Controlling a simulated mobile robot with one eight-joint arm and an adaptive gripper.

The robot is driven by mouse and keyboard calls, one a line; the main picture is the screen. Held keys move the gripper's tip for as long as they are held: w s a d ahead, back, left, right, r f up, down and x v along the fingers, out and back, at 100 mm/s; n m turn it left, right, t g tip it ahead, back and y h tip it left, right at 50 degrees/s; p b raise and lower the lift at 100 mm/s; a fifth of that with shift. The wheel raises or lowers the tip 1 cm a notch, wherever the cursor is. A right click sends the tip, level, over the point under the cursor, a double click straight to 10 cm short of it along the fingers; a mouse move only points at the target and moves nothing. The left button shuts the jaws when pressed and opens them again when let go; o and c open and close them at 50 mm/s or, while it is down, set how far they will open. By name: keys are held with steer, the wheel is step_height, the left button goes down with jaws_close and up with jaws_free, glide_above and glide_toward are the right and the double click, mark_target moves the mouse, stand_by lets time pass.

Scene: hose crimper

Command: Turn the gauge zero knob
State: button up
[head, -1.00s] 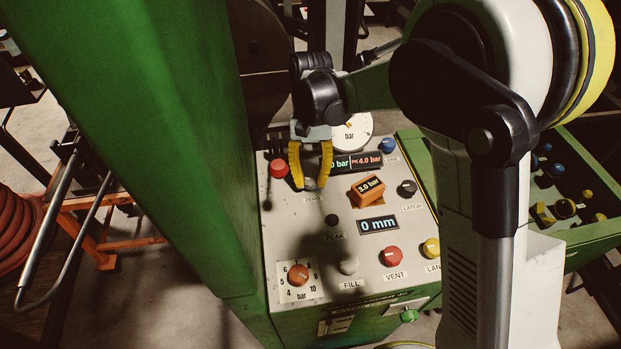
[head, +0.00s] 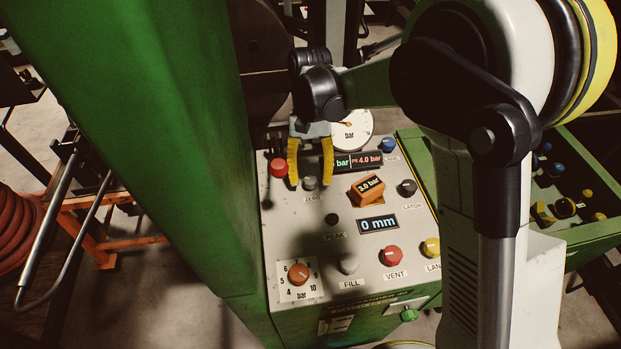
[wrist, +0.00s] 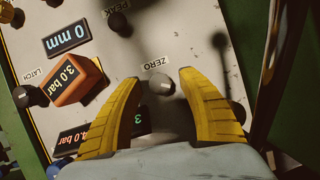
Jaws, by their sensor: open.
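The gauge zero knob (head: 310,183) is a small grey knob above the ZERO label on the control panel. It also shows in the wrist view (wrist: 161,85), between and just beyond my fingertips. My gripper (head: 311,180) has yellow fingers spread open above the panel, with the knob in the gap between them in the head view. In the wrist view the fingers (wrist: 160,80) stand on either side of the knob, apart from it. The round white gauge (head: 352,130) is behind my gripper, its left part hidden by it.
A red knob (head: 278,168) sits close left of my gripper. The bar displays (head: 359,161) and an orange 3.0 bar block (head: 367,190) are to the right. The black PEAK knob (head: 332,220) is nearer. A green machine column (head: 150,130) rises on the left.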

steer(key=v, duration=1.1)
steer(key=shift+r, duration=0.2)
steer(key=s+d+r+t+y, duration=0.1)
steer(key=s+d+r+t, duration=0.2)
steer(key=d, duration=0.3)
steer(key=s+d+r+t, duration=0.2)
steer(key=s+d+r, duration=0.1)
steer(key=d, duration=0.3)
steer(key=s+d+f+m+t, duration=0.1)
steer(key=s+d+f+t, duration=0.2)
steer(key=s+d+t, duration=0.3)
steer(key=s+d, duration=0.4)
steer(key=d, duration=0.1)
steer(key=shift+d+f+t+h, duration=0.25)
steer(key=shift+f+t+h, duration=0.05)
steer(key=shift+f+t, duration=0.1)
steer(key=shift+s, duration=0.1)
stand_by(2.4)
